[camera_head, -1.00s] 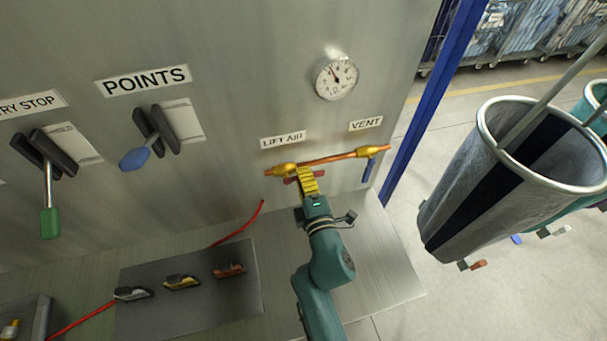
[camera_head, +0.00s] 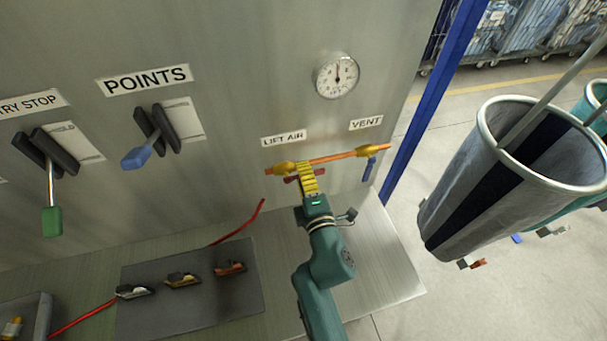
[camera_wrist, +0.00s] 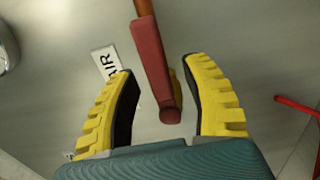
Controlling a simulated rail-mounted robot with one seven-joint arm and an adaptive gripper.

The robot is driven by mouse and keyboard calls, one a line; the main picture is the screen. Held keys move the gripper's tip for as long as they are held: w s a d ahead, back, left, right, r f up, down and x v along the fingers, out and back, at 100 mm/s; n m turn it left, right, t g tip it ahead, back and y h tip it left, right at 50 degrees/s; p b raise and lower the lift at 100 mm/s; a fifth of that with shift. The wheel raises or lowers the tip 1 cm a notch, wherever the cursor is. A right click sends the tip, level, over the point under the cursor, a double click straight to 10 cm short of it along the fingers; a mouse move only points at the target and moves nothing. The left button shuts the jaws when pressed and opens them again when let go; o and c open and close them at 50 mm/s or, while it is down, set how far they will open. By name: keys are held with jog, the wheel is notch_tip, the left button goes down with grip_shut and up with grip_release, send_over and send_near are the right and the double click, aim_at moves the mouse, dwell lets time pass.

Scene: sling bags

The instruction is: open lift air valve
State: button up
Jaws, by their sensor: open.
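The lift air valve has a yellow body (camera_head: 283,168) on the orange pipe (camera_head: 325,159), below the LIFT AIR label (camera_head: 283,139). Its red handle (camera_head: 290,179) is partly hidden by my gripper (camera_head: 308,182) in the head view. In the wrist view the red handle (camera_wrist: 152,60) lies between the two yellow fingers of my gripper (camera_wrist: 160,75), roughly in line with the pipe end above it. The fingers are apart, with gaps on both sides of the handle. The pressure gauge (camera_head: 337,76) above shows its needle pointing about straight up.
The blue vent handle (camera_head: 369,169) hangs at the pipe's right end. The blue POINTS lever (camera_head: 136,157) and green stop lever (camera_head: 53,221) are far left. Several clips lie on the dark mat (camera_head: 220,303). A grey sling bag (camera_head: 480,185) hangs at right.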

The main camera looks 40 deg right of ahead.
jog(key=shift+s, duration=0.1)
jog(key=v, duration=1.2)
